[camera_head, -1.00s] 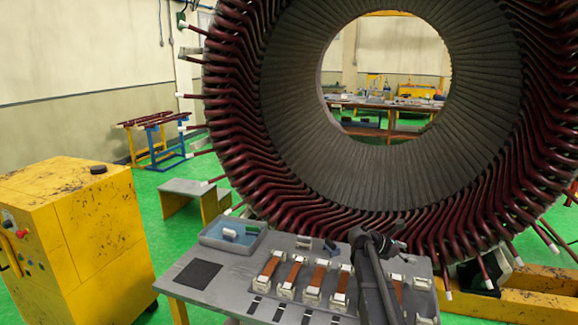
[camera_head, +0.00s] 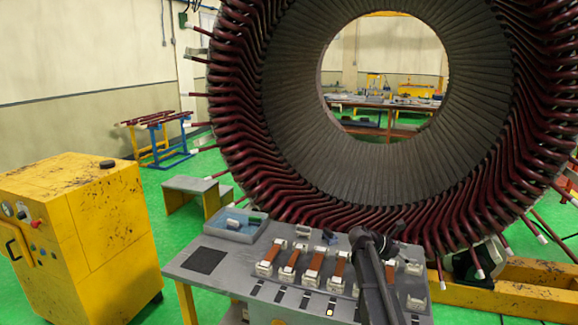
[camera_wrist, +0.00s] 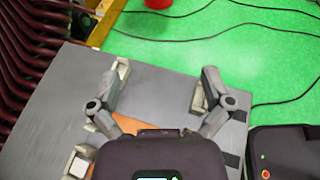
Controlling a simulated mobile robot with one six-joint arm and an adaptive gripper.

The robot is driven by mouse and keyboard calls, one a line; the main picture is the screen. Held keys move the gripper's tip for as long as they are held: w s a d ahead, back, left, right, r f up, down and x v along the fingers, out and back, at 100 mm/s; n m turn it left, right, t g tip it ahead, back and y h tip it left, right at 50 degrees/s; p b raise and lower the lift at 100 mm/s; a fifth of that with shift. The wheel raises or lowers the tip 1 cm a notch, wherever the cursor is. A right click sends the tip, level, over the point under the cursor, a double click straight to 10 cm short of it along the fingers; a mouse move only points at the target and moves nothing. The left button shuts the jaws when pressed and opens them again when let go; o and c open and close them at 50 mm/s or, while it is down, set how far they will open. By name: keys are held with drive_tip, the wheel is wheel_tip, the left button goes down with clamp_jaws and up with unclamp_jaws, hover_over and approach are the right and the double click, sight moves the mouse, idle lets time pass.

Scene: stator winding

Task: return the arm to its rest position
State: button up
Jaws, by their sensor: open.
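My gripper (camera_wrist: 160,82) is open and empty in the wrist view, with its two fingers spread apart over the grey table (camera_wrist: 75,85) and its edge. Brown-orange bars (camera_wrist: 238,130) lie on the table beneath it, partly hidden by the gripper. In the head view my dark arm reaches over the right part of the table (camera_head: 215,285), in front of the large stator (camera_head: 300,130). The fingers are too small and blended with the arm to make out there. Several brown bars (camera_head: 314,264) lie in white holders to the left of my arm.
A blue tray (camera_head: 234,226) stands at the table's back left, with a dark square pad (camera_head: 205,260) in front. A yellow cabinet (camera_head: 80,235) stands at left. The green floor (camera_wrist: 240,65) beyond the table edge carries black cables and a red container (camera_wrist: 158,4).

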drive_tip(key=s+a+f+m+y, duration=0.2)
drive_tip(key=s+a+m, duration=0.1)
drive_tip(key=s, duration=0.1)
drive_tip(key=s+a+f+m+y, duration=0.2)
drive_tip(key=s+a+f+m, duration=0.1)
drive_tip(key=s, duration=0.2)
drive_tip(key=s+a+f+m+y, duration=0.2)
drive_tip(key=s+a+f+m, duration=0.1)
drive_tip(key=s, duration=0.1)
drive_tip(key=shift+s+a+f+y, duration=0.15)
drive_tip(key=shift+s+a+y, duration=0.15)
drive_tip(key=shift+a+y, duration=0.1)
drive_tip(key=s+a+f+m+y, duration=0.3)
drive_tip(key=s+a+m+y, duration=0.3)
drive_tip(key=s+a+m, duration=0.3)
drive_tip(key=s+a, duration=0.3)
drive_tip(key=shift+s+a+y, duration=0.15)
drive_tip(key=shift+y, duration=0.25)
